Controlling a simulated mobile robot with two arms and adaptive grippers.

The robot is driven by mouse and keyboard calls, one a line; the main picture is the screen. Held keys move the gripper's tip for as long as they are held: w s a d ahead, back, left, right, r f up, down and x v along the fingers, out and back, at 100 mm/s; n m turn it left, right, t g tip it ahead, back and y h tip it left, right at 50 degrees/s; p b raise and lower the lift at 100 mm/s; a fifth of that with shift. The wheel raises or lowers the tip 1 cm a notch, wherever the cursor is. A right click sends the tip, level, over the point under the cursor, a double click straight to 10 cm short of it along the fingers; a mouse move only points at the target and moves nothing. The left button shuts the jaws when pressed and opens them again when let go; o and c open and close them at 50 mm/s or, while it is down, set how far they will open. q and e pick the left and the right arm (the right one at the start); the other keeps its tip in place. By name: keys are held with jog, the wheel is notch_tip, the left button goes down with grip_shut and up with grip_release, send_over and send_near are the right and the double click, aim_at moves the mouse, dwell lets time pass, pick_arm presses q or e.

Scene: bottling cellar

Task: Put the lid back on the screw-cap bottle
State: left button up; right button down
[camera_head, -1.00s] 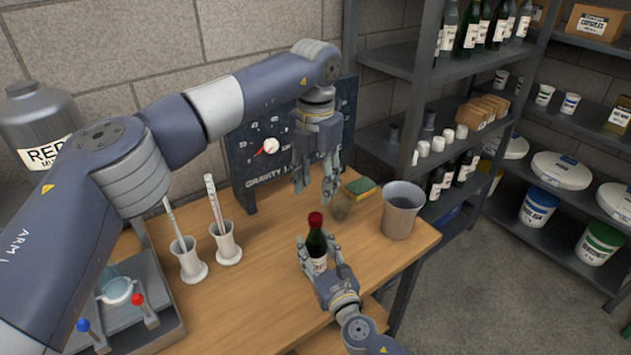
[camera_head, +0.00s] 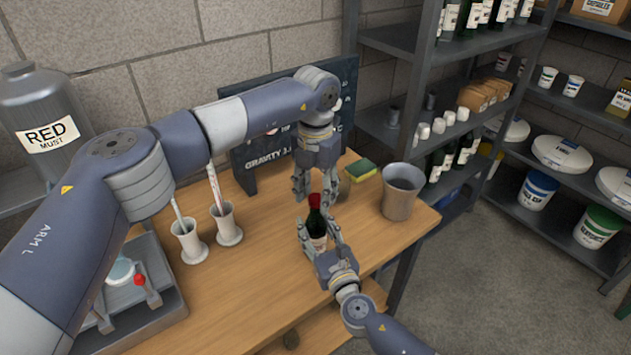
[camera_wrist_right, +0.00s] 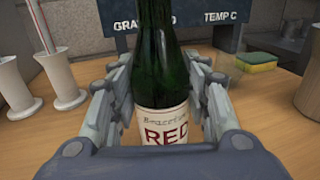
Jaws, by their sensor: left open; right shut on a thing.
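The dark green bottle (camera_head: 317,226) with a RED label stands upright on the wooden bench. Its red lid (camera_head: 314,200) sits at the top of the neck; whether it is screwed down I cannot tell. My right gripper (camera_head: 319,240) is shut on the bottle's body from the front. The wrist view shows the bottle (camera_wrist_right: 165,75) between the fingers, with its top out of frame. My left gripper (camera_head: 314,197) points down, open, with its fingertips at either side of the lid in the picture. Whether they touch it I cannot tell.
A metal bucket (camera_head: 402,190) stands to the right of the bottle, with a yellow-green sponge (camera_head: 361,170) behind. Two white cylinders (camera_head: 188,242) (camera_head: 226,226) holding rods stand to the left. A gauge board (camera_head: 262,160) is at the back. The bench front (camera_head: 262,300) is clear.

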jog(key=shift+f, duration=0.1)
pick_arm(q)
grip_shut()
jog(key=shift+o, duration=0.6)
grip_release()
notch_tip(320, 180, up, 12)
